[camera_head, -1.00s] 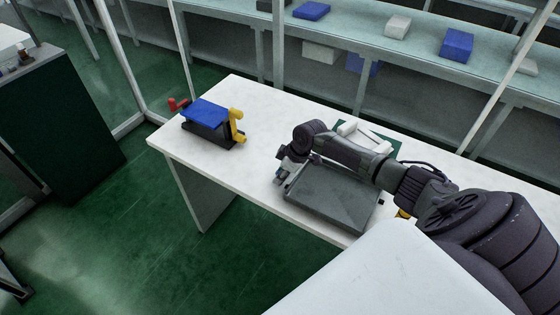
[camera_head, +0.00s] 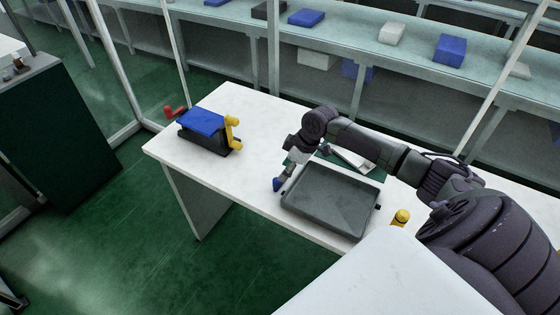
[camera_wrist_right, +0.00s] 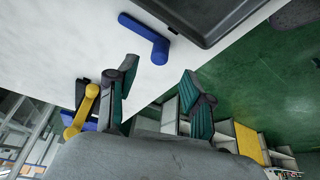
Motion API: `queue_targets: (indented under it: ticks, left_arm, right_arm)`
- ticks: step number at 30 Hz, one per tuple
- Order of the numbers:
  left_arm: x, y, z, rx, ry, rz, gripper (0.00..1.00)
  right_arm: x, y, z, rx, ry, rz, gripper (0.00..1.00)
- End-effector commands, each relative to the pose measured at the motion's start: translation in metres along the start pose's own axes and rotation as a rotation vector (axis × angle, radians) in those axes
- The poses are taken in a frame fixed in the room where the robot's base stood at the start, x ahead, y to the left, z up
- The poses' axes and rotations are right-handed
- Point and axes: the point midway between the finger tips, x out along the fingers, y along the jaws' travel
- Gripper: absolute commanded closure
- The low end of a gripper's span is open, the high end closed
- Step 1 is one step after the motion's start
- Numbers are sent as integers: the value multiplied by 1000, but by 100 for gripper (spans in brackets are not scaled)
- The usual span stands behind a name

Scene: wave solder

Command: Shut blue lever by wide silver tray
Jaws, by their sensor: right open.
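The wide tray (camera_head: 330,205), dark grey here, lies near the table's front edge. A blue lever (camera_head: 276,184) stands out at the tray's left end; the right wrist view shows it (camera_wrist_right: 150,38) as a bent blue bar beside the tray's dark rim (camera_wrist_right: 215,25). My right gripper (camera_head: 291,165) is just behind the lever in the head view. In the right wrist view its two fingers (camera_wrist_right: 158,72) are spread, with nothing between them, and the lever lies beyond the fingertips, apparently apart from them. My left gripper is not in view.
A blue-topped black box (camera_head: 204,125) with a yellow lever (camera_head: 233,132) and a red lever (camera_head: 176,112) stands at the table's left. Another yellow lever (camera_head: 401,217) is right of the tray. A pale object (camera_head: 352,158) lies behind the arm. White table (camera_head: 250,105) between is clear.

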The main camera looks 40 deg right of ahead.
Motion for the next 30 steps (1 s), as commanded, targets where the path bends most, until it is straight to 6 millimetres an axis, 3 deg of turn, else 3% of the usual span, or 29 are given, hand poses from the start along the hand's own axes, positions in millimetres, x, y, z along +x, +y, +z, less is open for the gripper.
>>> queue_targets:
  ticks: [3,9,27,30]
  left_arm:
    - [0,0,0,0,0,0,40]
    - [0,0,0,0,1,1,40]
    - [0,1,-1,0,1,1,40]
    - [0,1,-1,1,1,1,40]
  right_arm:
    - [-22,0,1,-2,-1,1,49]
    - [-41,0,1,0,-1,0,49]
    - [-43,0,0,0,0,-1,49]
    - [-35,-12,2,-7,-8,-12,49]
